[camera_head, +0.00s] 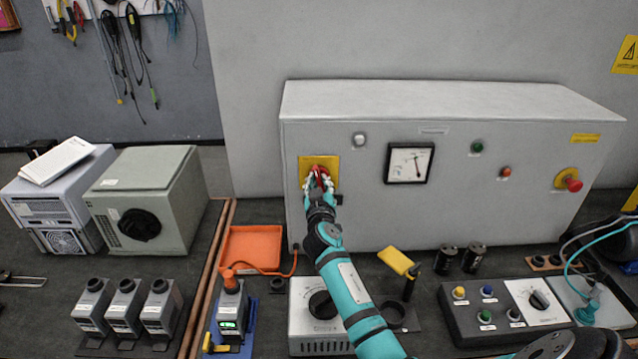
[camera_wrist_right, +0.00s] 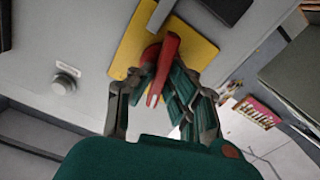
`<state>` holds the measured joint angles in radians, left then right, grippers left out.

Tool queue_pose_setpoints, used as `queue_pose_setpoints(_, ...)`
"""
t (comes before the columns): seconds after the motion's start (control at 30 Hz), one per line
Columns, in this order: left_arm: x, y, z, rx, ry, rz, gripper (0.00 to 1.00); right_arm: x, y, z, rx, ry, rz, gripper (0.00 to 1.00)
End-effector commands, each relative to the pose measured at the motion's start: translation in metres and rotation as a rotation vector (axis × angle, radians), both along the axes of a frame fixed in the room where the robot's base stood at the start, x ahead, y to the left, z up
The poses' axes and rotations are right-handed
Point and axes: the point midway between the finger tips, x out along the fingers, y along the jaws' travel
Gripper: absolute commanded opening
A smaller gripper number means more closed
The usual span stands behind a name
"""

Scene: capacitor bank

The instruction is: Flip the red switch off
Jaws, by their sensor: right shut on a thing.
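The red switch (camera_head: 318,174) is a red rotary handle on a yellow plate (camera_head: 333,163) at the left of the grey cabinet's front. My right gripper (camera_head: 320,183) is at the switch and covers much of it in the head view. In the right wrist view the red handle (camera_wrist_right: 164,68) sits between the fingers of my right gripper (camera_wrist_right: 160,92), which are shut on it. The yellow plate (camera_wrist_right: 196,50) shows behind it. My left gripper is not in view.
The grey cabinet (camera_head: 450,210) also carries a dial meter (camera_head: 409,163), small buttons and a red emergency knob (camera_head: 574,184). On the bench stand an orange tray (camera_head: 252,231), a grey knob box (camera_head: 306,335) beneath my arm, and a button panel (camera_head: 460,322).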

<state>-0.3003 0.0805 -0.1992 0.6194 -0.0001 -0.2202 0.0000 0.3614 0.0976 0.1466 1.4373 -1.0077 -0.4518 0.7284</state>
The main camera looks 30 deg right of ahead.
Motion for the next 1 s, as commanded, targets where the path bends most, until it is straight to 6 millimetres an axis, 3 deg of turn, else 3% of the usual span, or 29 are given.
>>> queue_pose_setpoints(0.37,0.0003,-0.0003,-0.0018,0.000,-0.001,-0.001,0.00,0.0000,0.0007,-0.0009,-0.042,0.026,0.001,0.00)
queue_pose_setpoints(1.0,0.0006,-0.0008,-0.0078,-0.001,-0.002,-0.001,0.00,0.0007,0.0018,-0.0017,-0.379,0.233,0.002,0.00)
